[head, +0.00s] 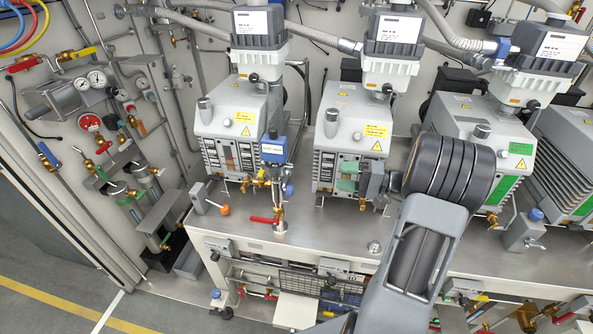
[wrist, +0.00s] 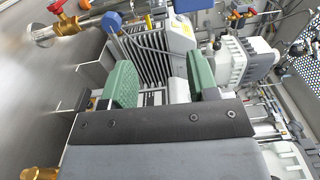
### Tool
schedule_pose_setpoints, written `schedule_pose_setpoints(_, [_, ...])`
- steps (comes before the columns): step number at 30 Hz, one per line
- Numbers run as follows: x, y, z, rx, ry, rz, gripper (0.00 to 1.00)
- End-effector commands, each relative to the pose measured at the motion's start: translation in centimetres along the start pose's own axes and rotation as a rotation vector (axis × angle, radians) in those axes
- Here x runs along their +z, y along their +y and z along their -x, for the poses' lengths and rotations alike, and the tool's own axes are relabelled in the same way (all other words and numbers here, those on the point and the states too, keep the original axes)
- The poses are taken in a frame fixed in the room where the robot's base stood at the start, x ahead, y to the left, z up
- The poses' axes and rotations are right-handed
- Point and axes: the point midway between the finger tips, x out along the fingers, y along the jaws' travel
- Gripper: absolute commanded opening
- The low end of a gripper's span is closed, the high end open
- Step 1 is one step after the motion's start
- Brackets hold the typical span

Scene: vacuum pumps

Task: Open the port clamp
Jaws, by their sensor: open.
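My gripper (head: 347,175) is in front of the second pump (head: 338,125) from the left, close to its lower front. Its two green fingers are apart, and the wrist view shows the open gap between them (wrist: 163,88) with a grey finned pump body (wrist: 160,50) beyond. I see nothing held between the fingers. I cannot single out the port clamp in either view; the gripper and arm hide part of the pump front. A brass fitting (head: 362,203) shows just below the gripper.
A red-handled valve (head: 265,220) and a blue-topped fitting (head: 273,150) stand on the steel bench (head: 320,240) left of the gripper. Another pump (head: 235,115) stands left, and one with a green label (head: 520,150) right.

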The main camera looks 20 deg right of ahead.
Motion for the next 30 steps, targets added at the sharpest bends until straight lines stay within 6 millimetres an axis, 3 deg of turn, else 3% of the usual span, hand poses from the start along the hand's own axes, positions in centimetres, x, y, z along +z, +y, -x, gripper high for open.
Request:
schedule_pose_setpoints(5, [0.2,-0.1,-1.9,0.0,-0.009,0.025,0.54])
schedule_pose_setpoints(21, [0.3,-0.1,-11.5,0.003,-0.01,0.021,0.54])
schedule_pose_setpoints(30, [0.3,0.1,-13.6,0.003,-0.007,0.022,0.54])
